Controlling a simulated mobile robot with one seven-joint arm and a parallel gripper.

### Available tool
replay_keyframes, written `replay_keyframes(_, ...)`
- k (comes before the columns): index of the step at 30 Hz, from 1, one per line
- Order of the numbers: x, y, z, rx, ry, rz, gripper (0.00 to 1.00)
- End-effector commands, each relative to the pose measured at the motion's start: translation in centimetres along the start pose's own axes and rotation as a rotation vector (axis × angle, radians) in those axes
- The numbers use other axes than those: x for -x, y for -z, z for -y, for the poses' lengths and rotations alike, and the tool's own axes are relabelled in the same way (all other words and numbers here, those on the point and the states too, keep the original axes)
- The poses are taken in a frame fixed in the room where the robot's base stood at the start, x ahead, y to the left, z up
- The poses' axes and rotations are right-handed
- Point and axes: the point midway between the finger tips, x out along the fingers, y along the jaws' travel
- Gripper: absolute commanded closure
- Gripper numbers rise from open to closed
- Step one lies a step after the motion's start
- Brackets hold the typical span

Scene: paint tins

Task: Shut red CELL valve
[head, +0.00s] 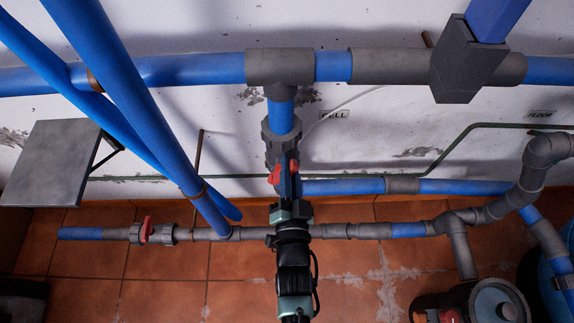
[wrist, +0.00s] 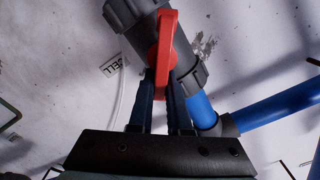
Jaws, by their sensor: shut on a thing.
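The red valve handle (head: 274,176) sits on a grey valve body (head: 281,150) in a vertical pipe below a tee. The CELL label (head: 334,115) is on the wall just to the right. In the wrist view the red handle (wrist: 167,35) lies at a slant to the pipe's line, and the CELL label (wrist: 111,66) is left of it. My gripper (head: 287,180) is at the valve, with its dark fingers (wrist: 161,80) shut on the handle's near part.
Another red-handled valve (head: 146,231) is in the lower pipe at left. Blue slanting pipes (head: 130,90) and a grey panel (head: 55,165) stand at left. Pipes and a round-lidded container (head: 490,300) are at right. A FLOOR label (head: 540,114) is on the wall.

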Motion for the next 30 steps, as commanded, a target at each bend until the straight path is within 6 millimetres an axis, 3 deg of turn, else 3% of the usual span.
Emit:
replay_keyframes(18, 0.0, -0.7, -1.6, -0.582, 0.002, 0.0, 1.0)
replay_keyframes(30, 0.1, -1.1, -2.2, -0.852, 0.0, 0.0, 1.0)
